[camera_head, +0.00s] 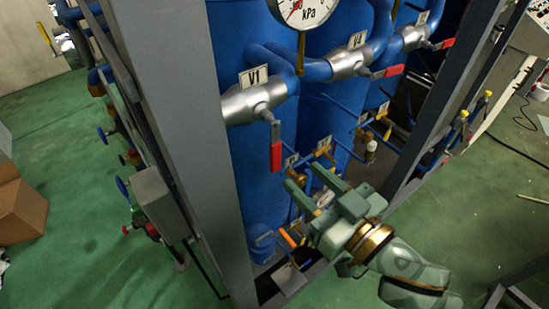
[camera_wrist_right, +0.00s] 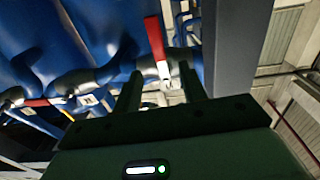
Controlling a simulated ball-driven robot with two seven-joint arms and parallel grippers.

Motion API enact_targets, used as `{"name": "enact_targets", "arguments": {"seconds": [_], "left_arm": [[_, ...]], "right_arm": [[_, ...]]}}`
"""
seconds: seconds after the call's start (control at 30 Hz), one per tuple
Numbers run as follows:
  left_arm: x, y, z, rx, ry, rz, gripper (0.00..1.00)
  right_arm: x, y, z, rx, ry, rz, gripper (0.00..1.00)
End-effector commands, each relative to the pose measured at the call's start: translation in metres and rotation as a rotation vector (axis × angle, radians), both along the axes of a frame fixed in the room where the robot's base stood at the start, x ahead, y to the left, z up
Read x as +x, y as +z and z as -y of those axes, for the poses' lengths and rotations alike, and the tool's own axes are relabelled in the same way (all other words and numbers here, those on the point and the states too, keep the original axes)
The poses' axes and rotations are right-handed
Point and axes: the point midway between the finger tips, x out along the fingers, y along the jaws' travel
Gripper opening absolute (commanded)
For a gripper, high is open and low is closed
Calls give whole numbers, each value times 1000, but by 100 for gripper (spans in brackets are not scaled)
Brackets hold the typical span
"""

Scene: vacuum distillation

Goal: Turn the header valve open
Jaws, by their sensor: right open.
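Valve V1 (camera_head: 254,102) is a silver valve body on a blue pipe, with a white V1 label above it. Its red lever handle (camera_head: 276,150) hangs straight down. My green right gripper (camera_head: 305,180) is open and empty, below and a little right of this handle, not touching it. In the right wrist view, a red handle (camera_wrist_right: 155,38) shows ahead of the open right gripper (camera_wrist_right: 162,88), roughly between its fingers and beyond their tips. Valve V4 (camera_head: 347,63) and another silver valve (camera_head: 416,37) have red handles turned along to the right. My left gripper is not in view.
A grey frame post (camera_head: 172,120) stands left of the valves. A pressure gauge (camera_head: 300,10) sits above the pipe. Blue tanks (camera_head: 235,50) stand behind, with thin pipes and small valves below. A cardboard box (camera_head: 20,205) lies on the green floor at left.

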Motion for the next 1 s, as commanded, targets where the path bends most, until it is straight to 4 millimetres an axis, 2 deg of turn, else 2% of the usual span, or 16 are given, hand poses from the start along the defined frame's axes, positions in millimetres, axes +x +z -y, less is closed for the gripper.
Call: {"name": "enact_targets", "arguments": {"seconds": [0.03,0.07,0.17,0.4,0.6,0.83,0.9,1.0], "left_arm": [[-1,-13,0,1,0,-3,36],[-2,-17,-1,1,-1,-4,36],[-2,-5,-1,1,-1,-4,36],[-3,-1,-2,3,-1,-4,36],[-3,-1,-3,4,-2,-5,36],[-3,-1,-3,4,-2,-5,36],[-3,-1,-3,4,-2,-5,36],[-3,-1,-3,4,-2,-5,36]], "right_arm": [[8,-4,-6,2,2,7,42],[12,-4,-9,0,3,7,42],[33,3,-24,-1,2,3,42],[66,2,-49,-2,2,1,42],[75,0,-56,-3,2,0,42],[76,0,-56,-3,2,0,42],[76,0,-56,-3,2,0,22],[75,0,-56,-3,2,0,0]]}}
